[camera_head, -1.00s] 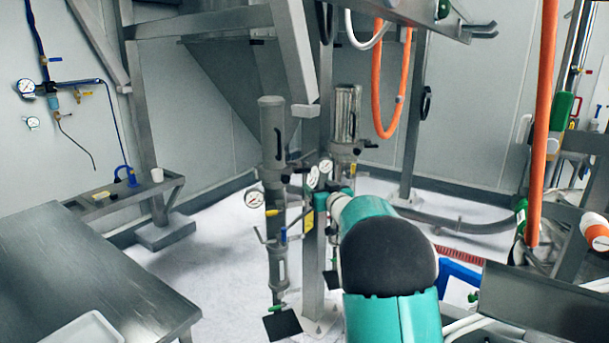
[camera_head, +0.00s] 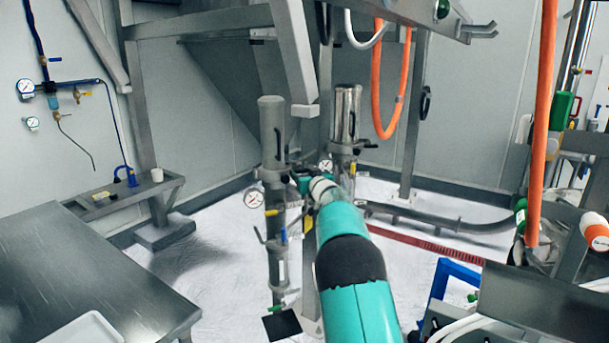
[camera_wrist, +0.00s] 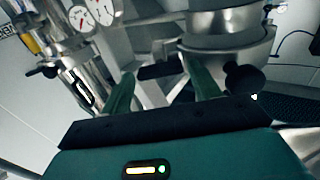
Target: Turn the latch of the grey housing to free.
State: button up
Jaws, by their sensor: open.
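The grey housing (camera_head: 272,125) is an upright cylinder on a stand in the middle of the head view, with a dark handle on its right side. My gripper (camera_head: 296,177) reaches the right side of its lower collar. In the wrist view my gripper (camera_wrist: 158,68) is open, with one green finger on each side of a dark bar (camera_wrist: 160,71). This bar may be the latch, but I cannot tell for sure, nor whether a finger touches it. A round metal collar (camera_wrist: 228,45) with a black knob (camera_wrist: 245,79) stands right of the fingers.
A second, shinier cylinder (camera_head: 346,115) stands behind to the right. A pressure gauge (camera_head: 254,199) and yellow and blue valve handles sit close below the gripper. A steel table (camera_head: 90,265) fills the lower left. Orange hoses (camera_head: 543,120) hang at the right.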

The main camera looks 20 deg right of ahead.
jog(key=c, duration=0.7)
jog(key=shift+n, duration=0.3)
jog(key=n, duration=0.8)
jog(key=shift+n, duration=0.4)
jog(key=n, duration=0.4)
jog(key=shift+n, duration=2.2)
jog(key=shift+d, duration=0.1)
